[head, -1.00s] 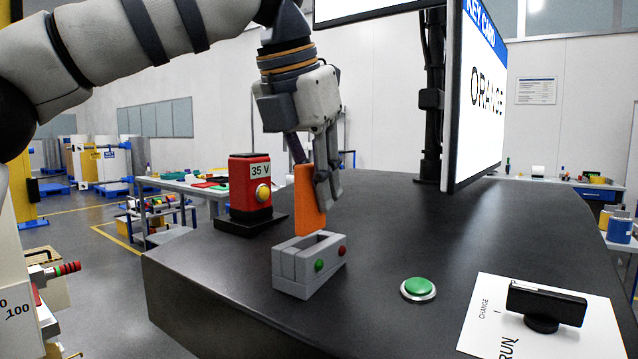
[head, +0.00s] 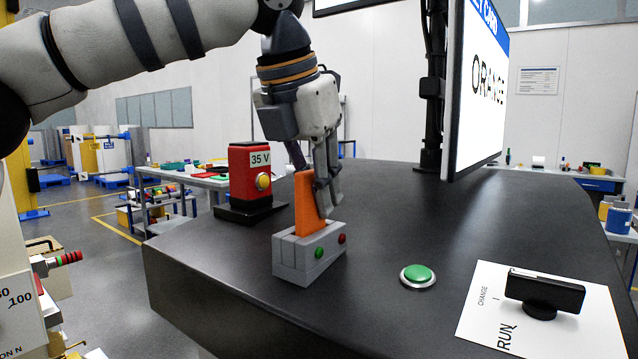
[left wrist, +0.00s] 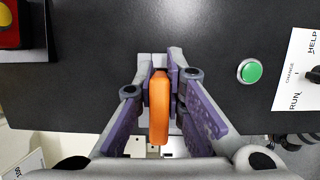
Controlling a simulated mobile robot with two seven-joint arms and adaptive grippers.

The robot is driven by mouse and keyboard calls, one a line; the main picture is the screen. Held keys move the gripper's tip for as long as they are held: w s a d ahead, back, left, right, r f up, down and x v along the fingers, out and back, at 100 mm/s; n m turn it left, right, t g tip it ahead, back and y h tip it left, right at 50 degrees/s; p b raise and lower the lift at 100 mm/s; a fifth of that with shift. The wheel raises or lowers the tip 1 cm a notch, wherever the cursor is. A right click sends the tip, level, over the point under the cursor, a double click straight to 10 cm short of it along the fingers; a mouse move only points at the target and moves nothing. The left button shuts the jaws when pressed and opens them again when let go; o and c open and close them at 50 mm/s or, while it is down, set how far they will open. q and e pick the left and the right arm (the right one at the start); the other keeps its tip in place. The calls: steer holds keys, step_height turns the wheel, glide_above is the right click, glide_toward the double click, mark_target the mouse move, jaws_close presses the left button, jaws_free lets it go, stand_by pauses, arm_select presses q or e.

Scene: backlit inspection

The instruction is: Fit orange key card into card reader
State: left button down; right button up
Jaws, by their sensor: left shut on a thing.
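The orange key card (head: 308,206) stands upright in the head view, with its lower end at the slot in the top of the grey card reader (head: 309,262). Its bottom edge is hidden, so the depth in the slot cannot be told. My left gripper (head: 321,196) is above the reader, shut on the card's upper part. In the left wrist view the card (left wrist: 159,108) sits between the two purple-sided fingers (left wrist: 160,85), and the reader is mostly hidden behind them. The reader has a green and a red button on its front. My right gripper is not in view.
A red 35 V box (head: 250,177) with a yellow button stands behind left of the reader. A green button (head: 418,275) and a black switch (head: 543,293) on a white plate are to the right. A monitor (head: 478,90) rises behind. The dark tabletop (head: 400,215) between is clear.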

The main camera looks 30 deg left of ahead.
arm_select(q)
steer(key=shift+f, duration=0.75)
steer(key=c, duration=1.6)
jaws_free()
steer(key=v, duration=1.2)
